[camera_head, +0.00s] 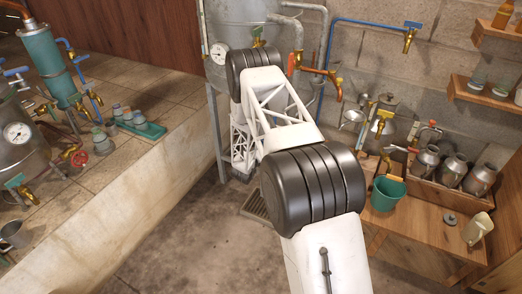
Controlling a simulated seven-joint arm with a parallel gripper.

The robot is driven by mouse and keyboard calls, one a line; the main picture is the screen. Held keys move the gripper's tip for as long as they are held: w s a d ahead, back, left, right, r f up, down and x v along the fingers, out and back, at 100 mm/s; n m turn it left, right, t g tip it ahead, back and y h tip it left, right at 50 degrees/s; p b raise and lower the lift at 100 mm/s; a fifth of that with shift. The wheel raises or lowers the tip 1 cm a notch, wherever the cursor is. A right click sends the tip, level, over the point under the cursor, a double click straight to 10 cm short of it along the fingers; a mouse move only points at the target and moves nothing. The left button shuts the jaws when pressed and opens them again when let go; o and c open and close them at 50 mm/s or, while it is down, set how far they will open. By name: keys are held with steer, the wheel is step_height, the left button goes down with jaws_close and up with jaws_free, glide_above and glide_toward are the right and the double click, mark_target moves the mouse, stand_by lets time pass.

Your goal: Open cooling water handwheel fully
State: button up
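I cannot tell for certain which fitting is the cooling water handwheel. A small red handwheel (79,158) sits low beside the metal still pot (22,135) on the tiled ledge at the left. A teal column (52,68) stands behind it, with blue piping and a blue-handled brass valve (95,99) at its side. My arm reaches up the middle of the view and folds down behind itself. My gripper does not show.
A grey tank (236,22) with a gauge stands behind my arm. The tiled ledge (130,180) holds a teal tray (142,129) with small jars. A wooden bench (425,225) at right bears a green bucket (387,193) and metal cans (453,170). Floor between is mostly clear.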

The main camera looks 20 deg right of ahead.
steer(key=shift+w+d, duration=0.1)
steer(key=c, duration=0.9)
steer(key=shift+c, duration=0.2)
